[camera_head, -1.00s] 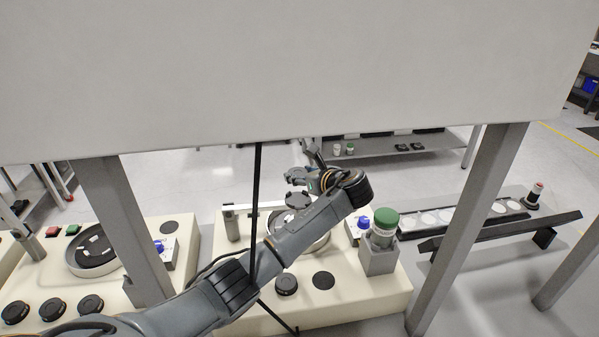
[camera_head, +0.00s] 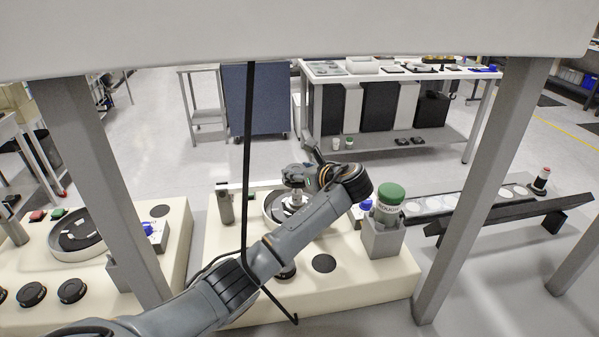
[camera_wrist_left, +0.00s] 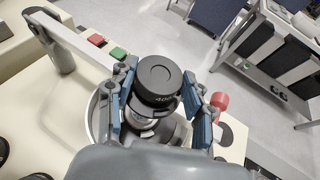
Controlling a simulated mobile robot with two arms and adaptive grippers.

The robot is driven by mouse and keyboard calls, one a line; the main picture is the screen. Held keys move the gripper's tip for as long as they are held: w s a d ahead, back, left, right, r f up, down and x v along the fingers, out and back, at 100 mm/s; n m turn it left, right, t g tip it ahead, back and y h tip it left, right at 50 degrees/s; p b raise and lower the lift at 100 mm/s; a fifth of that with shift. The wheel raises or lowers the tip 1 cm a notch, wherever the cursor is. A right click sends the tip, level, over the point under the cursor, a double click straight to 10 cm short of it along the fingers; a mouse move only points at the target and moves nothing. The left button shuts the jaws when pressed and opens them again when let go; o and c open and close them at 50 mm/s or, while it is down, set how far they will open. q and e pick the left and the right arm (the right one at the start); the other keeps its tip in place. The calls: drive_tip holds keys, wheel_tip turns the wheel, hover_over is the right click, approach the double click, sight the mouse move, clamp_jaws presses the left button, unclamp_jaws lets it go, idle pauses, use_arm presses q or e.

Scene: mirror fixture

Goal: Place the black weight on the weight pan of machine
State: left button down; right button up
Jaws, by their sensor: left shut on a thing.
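My left gripper (camera_head: 299,171) is over the middle machine (camera_head: 345,285) in the head view. It is shut on a black weight (camera_wrist_left: 158,76), a round disc marked with a number, between its blue-padded fingers (camera_wrist_left: 160,88) in the left wrist view. The weight also shows in the head view (camera_head: 293,183), above a silvery part inside the machine's round ring. Part of the ring's rim (camera_wrist_left: 96,118) shows in the left wrist view. Whether the weight touches what is under it, I cannot tell. My right gripper is not in view.
A green-lidded bottle (camera_head: 390,202) stands in a grey holder at the machine's right. A black disc (camera_head: 324,263) lies on the front of the machine. A second machine (camera_head: 35,262) is at left. Grey posts (camera_head: 475,190) and an overhead panel (camera_head: 300,35) frame the view.

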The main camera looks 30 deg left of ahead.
use_arm(q)
drive_tip(key=shift+f, duration=0.15)
idle(0.4)
drive_tip(key=shift+c, duration=2.3)
unclamp_jaws()
drive_tip(key=shift+f, duration=0.15)
drive_tip(key=v, duration=1.2)
